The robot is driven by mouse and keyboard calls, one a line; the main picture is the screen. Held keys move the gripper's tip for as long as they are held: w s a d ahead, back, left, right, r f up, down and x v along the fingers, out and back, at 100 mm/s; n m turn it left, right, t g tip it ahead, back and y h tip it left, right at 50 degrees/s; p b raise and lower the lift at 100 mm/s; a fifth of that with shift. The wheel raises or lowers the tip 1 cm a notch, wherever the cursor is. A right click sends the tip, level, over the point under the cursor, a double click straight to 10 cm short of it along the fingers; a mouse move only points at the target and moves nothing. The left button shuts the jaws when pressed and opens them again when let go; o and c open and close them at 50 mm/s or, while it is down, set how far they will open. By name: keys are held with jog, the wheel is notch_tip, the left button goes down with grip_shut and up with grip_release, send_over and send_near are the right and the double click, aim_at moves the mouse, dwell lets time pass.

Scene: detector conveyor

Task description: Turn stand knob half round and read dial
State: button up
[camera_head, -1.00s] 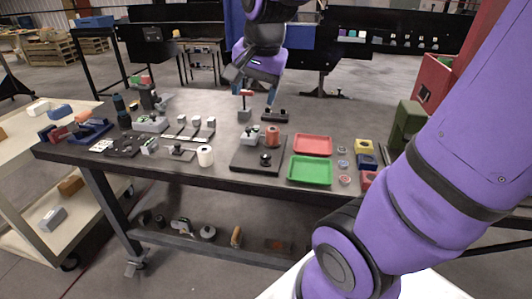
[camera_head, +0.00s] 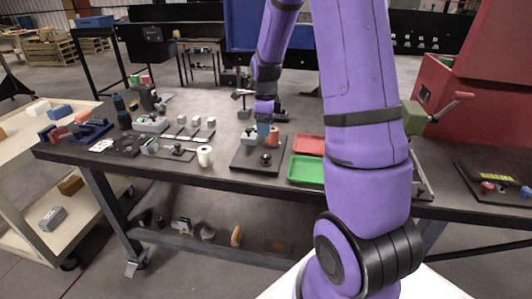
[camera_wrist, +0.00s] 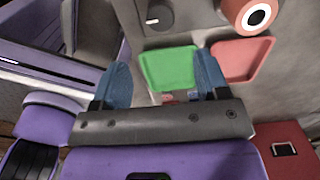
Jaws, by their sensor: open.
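The stand is a dark square plate (camera_head: 246,165) on the table, with a round black knob (camera_head: 266,160) near its front. A red cylinder (camera_head: 273,137) and a grey block (camera_head: 249,136) stand on its back part. My gripper (camera_head: 263,128) hangs low by the red cylinder, behind the knob. In the wrist view its blue fingers (camera_wrist: 161,82) are wide apart with nothing between them. The red cylinder (camera_wrist: 254,14) and a dark round part that looks like the knob (camera_wrist: 156,16) lie beyond the fingertips. I cannot make out a dial reading.
A green tray (camera_head: 304,171) and a red tray (camera_head: 308,145) lie right of the stand, partly behind my arm. A white roll (camera_head: 205,156) stands to its left. A green block with a crank handle (camera_head: 416,118) and a red bin (camera_head: 482,105) are at the right.

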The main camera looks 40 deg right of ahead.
aim_at(266, 154)
notch_tip(266, 154, down, 11)
jog(key=shift+r, duration=0.1)
dwell(0.4)
jog(key=c, duration=0.9)
